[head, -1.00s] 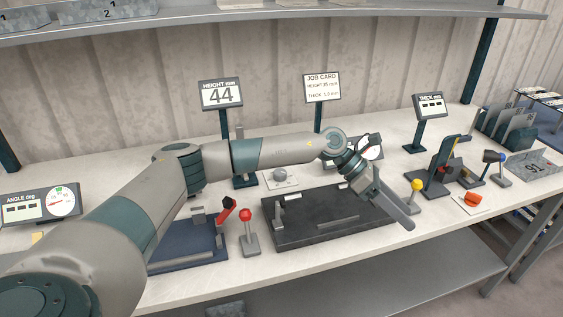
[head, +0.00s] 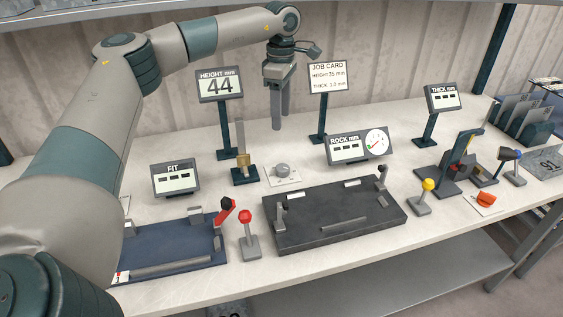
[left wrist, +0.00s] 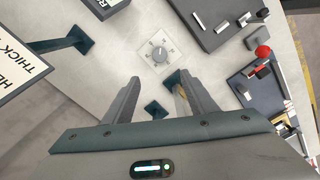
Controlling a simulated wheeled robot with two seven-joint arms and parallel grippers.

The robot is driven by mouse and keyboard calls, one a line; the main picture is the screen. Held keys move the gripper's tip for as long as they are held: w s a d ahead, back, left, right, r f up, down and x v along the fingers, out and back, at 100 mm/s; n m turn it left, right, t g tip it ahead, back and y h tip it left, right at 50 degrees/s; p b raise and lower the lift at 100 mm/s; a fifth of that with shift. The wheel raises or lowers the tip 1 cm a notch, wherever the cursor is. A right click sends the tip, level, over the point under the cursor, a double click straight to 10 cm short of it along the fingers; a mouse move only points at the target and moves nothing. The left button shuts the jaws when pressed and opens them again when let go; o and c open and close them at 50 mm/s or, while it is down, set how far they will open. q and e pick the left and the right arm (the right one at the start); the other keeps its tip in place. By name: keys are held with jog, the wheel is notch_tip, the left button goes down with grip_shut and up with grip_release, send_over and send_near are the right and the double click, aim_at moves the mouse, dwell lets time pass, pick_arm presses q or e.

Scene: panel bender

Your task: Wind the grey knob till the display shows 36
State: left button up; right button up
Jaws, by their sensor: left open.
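The grey knob (head: 283,169) sits on a small white plate on the bench, behind the black fixture. It also shows in the left wrist view (left wrist: 158,54), just beyond my fingertips. The HEIGHT mm display (head: 220,87) stands on a post behind and left of the knob and reads 44. My left gripper (head: 281,121) is open and empty, pointing down above the knob and apart from it. Its two spread fingers also show in the left wrist view (left wrist: 158,78). My right gripper is not in view.
The job card (head: 328,76) stands behind the knob on a post. A brass piece on a dark base (head: 244,170) is close left of the knob. The ROCK mm display (head: 361,147) is at its right, the black fixture (head: 333,227) in front. Red (head: 246,217) and yellow (head: 428,185) knobbed levers stand nearer.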

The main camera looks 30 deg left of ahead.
pick_arm(q)
jog(key=shift+f, duration=0.1)
jog(key=p, duration=0.2)
send_over(281, 166)
notch_tip(281, 166, down, 5)
notch_tip(281, 166, down, 11)
jog(key=p, duration=0.3)
jog(key=shift+d, duration=0.1)
jog(key=shift+f, duration=0.7)
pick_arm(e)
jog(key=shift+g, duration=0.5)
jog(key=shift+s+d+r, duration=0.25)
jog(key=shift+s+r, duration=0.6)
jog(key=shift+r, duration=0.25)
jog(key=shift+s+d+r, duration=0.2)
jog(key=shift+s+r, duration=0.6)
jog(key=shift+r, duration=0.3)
pick_arm(q)
jog(key=c, duration=1.1)
jog(key=shift+o, duration=0.2)
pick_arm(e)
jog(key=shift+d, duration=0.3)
